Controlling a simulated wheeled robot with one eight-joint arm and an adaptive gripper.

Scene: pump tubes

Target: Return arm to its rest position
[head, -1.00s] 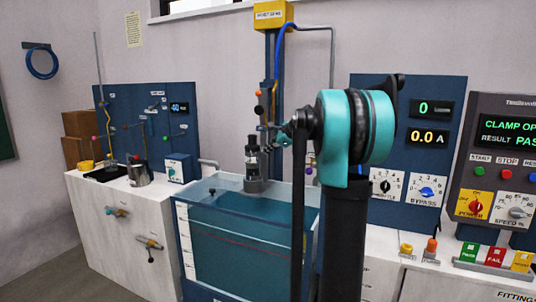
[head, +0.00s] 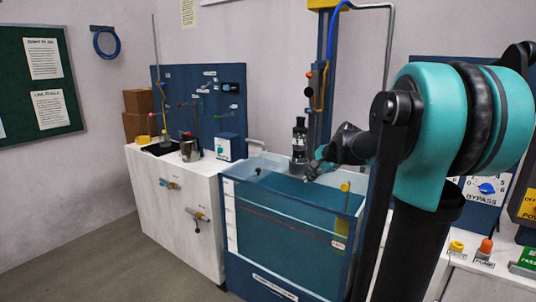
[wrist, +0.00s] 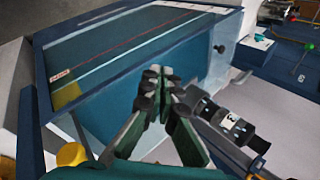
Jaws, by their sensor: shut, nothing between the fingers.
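My gripper (head: 312,172) is at the end of my teal and black arm, over the right part of the glass water tank (head: 285,230) in the head view. In the wrist view my gripper (wrist: 158,75) shows with its fingertips together and nothing between them, in front of the tank (wrist: 140,45). A black cylindrical pump (head: 299,140) stands upright at the tank's back edge, just left of my gripper. It also shows in the wrist view (wrist: 228,120), right of my fingers and apart from them. My arm hides part of the tank's right side.
A white bench (head: 170,205) with a blue panel (head: 200,105) stands left of the tank. A steel cup (head: 190,150) sits on it. A blue post (head: 320,100) rises behind the tank. Orange and yellow fittings (head: 485,248) stand at the right. The floor (head: 110,270) at left is clear.

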